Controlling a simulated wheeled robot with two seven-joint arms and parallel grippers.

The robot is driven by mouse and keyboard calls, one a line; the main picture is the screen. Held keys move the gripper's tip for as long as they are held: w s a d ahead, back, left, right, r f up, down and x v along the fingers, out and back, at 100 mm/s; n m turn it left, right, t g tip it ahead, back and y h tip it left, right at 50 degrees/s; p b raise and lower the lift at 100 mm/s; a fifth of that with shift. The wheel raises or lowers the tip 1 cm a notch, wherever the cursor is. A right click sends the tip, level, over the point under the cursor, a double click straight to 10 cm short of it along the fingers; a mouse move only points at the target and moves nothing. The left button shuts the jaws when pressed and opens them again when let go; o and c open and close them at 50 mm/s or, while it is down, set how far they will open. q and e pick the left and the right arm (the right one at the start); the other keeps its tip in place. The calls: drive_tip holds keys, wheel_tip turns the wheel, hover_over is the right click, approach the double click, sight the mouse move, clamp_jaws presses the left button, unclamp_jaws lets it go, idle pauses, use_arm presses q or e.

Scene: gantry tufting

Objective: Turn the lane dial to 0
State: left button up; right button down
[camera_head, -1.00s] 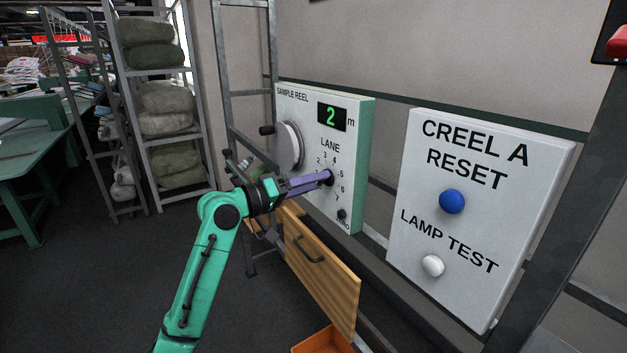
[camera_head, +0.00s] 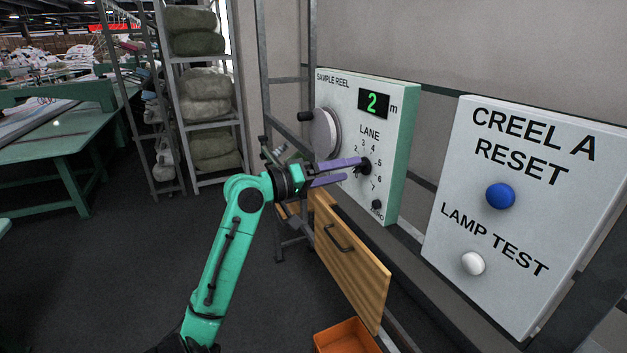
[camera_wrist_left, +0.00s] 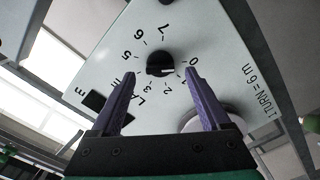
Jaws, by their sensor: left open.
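The lane dial is a small black knob (camera_head: 364,167) on the sample reel panel (camera_head: 400,150), ringed by printed numbers. In the left wrist view the knob (camera_wrist_left: 160,64) shows whole, with 0 printed to its right and 5 to its left. I cannot tell for sure which number its mark points at. My left gripper (camera_head: 351,170) is open, its purple fingers close to the panel at the dial. In the wrist view its fingertips (camera_wrist_left: 160,74) lie on either side of the knob, apart from it in the picture. My right gripper is not in view.
The panel also has a grey reel wheel (camera_head: 326,133) with a black handle, a display (camera_head: 374,103) reading 2 and a small lower knob (camera_head: 377,204). A wooden drawer front (camera_head: 350,262) and an orange bin (camera_head: 345,337) are below. A button box (camera_head: 520,215) stands right.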

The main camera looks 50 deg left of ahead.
use_arm(q)
drive_tip(key=b+v, duration=0.4)
drive_tip(key=v, duration=0.8)
drive_tip(key=shift+s+b, duration=0.3)
drive_tip(key=shift+b, duration=0.1)
